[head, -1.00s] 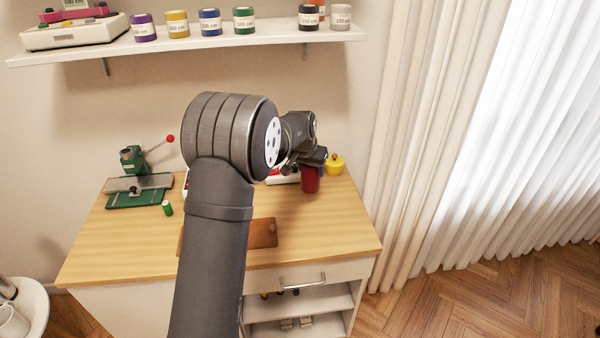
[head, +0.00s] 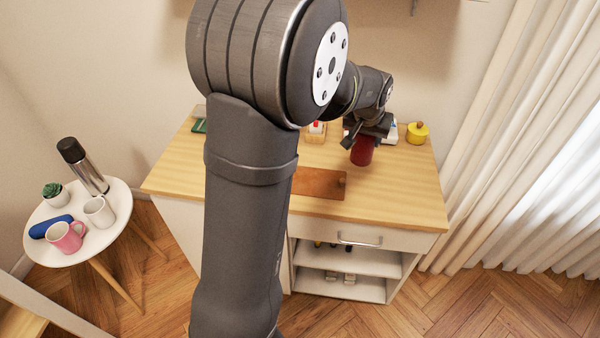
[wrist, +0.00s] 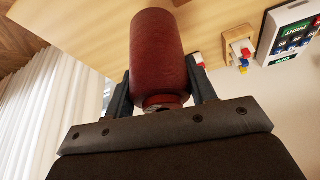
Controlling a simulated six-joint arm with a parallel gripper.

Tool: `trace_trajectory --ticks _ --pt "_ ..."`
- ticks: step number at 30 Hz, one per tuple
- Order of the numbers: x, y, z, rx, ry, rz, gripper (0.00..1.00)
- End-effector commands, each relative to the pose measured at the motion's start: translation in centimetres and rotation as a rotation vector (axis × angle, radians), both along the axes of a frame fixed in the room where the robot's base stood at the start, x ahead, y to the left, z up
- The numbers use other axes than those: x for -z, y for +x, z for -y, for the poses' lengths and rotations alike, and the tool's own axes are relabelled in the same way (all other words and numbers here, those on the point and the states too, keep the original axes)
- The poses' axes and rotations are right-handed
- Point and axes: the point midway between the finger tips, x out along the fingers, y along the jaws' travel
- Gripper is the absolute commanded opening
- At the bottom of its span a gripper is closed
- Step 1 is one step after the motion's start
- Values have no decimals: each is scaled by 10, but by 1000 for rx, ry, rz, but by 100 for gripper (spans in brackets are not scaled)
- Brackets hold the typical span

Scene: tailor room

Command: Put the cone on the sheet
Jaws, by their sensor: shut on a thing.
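The cone (head: 363,152) is a dark red spool of thread. My gripper (head: 357,136) is shut on it and holds it at the right part of the wooden table, seemingly above the top. In the wrist view the cone (wrist: 157,50) stands between the two dark fingers, with one end near the palm. The sheet (head: 316,182) is a flat brown piece on the table near its front edge, in front of and left of the cone. Its left part is hidden behind my arm.
The wooden table (head: 410,185) is bare to the right of the sheet. A yellow container (head: 417,132) stands at the back right. A label printer (wrist: 291,34) and a wooden holder (wrist: 238,44) show in the wrist view. A round side table (head: 100,240) with mugs is at left.

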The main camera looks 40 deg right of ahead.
Motion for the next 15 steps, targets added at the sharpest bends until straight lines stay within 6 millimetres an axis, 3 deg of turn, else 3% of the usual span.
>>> trace_trajectory --ticks 1,6,11,15 --pt "-2 5 -21 -44 -1 1 24" --pt "0 14 -71 -160 -6 2 24" --pt "3 17 -94 -212 -9 0 24" --pt "15 35 -103 -225 -7 0 24"
